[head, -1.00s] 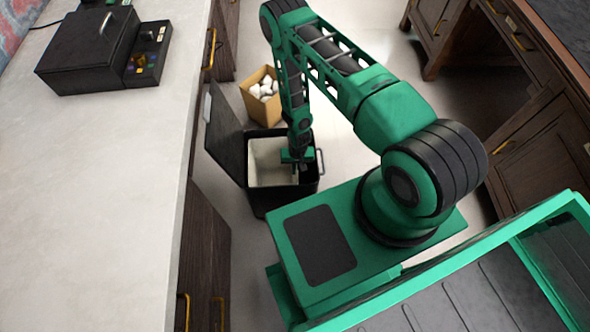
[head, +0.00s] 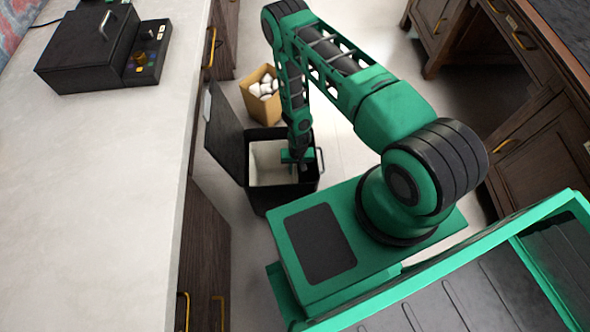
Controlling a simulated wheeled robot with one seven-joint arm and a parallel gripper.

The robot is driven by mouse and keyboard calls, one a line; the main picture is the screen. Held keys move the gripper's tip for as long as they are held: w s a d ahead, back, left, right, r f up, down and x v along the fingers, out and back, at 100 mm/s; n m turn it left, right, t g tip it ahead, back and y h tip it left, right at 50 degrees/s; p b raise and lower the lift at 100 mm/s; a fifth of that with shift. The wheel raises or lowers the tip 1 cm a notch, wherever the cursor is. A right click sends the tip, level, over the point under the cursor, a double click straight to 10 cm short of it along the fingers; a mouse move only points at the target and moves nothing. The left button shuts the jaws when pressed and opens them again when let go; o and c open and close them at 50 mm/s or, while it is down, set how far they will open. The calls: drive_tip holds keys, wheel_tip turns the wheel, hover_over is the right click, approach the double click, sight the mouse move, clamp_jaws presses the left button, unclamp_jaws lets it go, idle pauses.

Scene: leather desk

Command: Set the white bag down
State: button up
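A pale, off-white shape (head: 268,164), which looks like the white bag, is inside an open black bin (head: 272,202) on the floor. My gripper (head: 302,163) points down into the bin, at the right side of the pale shape. The fingers are small and dark against the bin's inside. I cannot tell whether they are open or shut, or whether they touch the bag.
The bin's black lid (head: 224,135) stands open on its left. A cardboard box (head: 263,104) with white items is behind it. A pale counter (head: 95,190) with a black case (head: 88,50) runs along the left. Wooden drawers (head: 545,140) stand at right.

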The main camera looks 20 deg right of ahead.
wheel_tip(320, 180, up, 13)
drive_tip(key=shift+d+r, duration=0.15)
drive_tip(key=shift+d, duration=0.15)
drive_tip(key=w+d+r+h, duration=0.1)
drive_tip(key=d+r, duration=0.4)
drive_tip(key=r, duration=0.6)
drive_tip(key=d+r, duration=0.4)
drive_tip(key=r, duration=0.7)
drive_tip(key=w+d+r+h, duration=0.1)
drive_tip(key=d+r, duration=0.4)
drive_tip(key=r, duration=0.6)
drive_tip(key=s+d+r+m, duration=0.1)
drive_tip(key=s+d+r, duration=0.1)
drive_tip(key=s+r, duration=0.5)
drive_tip(key=s+d+r+m, duration=0.15)
drive_tip(key=s+r, duration=0.25)
drive_tip(key=r, duration=0.5)
drive_tip(key=s+r, duration=0.3)
drive_tip(key=s, duration=0.4)
drive_tip(key=s+r+y, duration=0.1)
drive_tip(key=s+r, duration=0.3)
drive_tip(key=s, duration=0.3)
drive_tip(key=shift+s+a+y, duration=0.15)
drive_tip(key=shift+a+y, duration=0.15)
drive_tip(key=shift+a, duration=0.1)
